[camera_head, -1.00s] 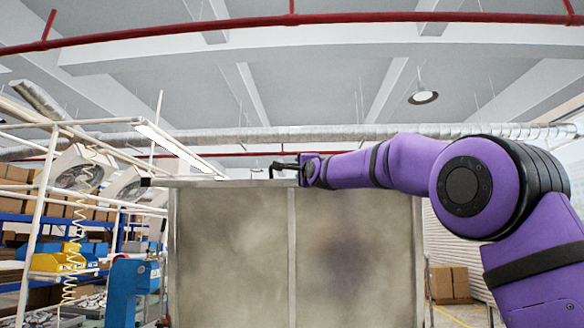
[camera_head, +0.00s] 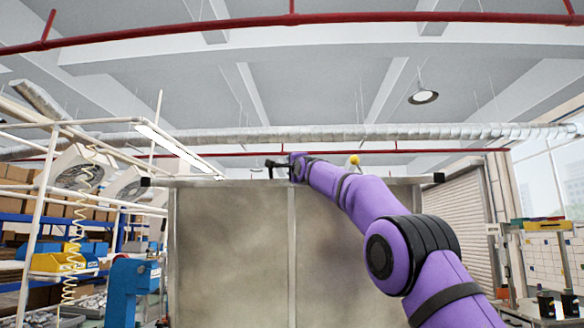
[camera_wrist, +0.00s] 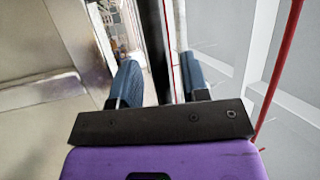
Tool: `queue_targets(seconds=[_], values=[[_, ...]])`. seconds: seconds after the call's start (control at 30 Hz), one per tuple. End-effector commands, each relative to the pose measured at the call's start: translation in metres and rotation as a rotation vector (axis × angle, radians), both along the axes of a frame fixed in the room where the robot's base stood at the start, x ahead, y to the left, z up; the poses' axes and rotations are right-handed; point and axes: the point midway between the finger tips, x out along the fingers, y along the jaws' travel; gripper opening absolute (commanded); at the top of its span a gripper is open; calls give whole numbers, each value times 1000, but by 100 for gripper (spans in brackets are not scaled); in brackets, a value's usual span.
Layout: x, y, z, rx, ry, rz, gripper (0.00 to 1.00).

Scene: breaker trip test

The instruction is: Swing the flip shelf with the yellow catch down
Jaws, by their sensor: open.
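A yellow knob (camera_head: 354,159), which looks like the yellow catch, shows just above the top edge of a large upright metal panel (camera_head: 230,250), behind my arm. I cannot tell which part is the flip shelf itself. My gripper (camera_head: 270,164) is at the panel's top edge, left of the yellow knob and apart from it. In the wrist view my gripper (camera_wrist: 160,78) has its two blue-grey fingers apart, with a narrow upright edge (camera_wrist: 168,45) showing between them. I cannot tell whether the fingers touch it.
The panel's top bar has black ends, one at left (camera_head: 145,182) and one at right (camera_head: 438,178). A white-framed rack (camera_head: 40,220) with bins stands at left, a blue post (camera_head: 124,290) beside the panel. A table (camera_head: 535,305) stands at right.

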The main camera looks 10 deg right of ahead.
Motion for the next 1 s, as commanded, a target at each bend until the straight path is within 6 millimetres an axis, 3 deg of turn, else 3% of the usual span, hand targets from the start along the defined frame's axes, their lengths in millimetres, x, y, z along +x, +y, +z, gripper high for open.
queue_targets(seconds=[0.53, 0.7, 1.0], values=[[6, 0, 2, -1, 1, -1, 42], [6, 0, 2, 0, 0, -1, 3], [5, 1, 1, -1, -2, 0, 0]])
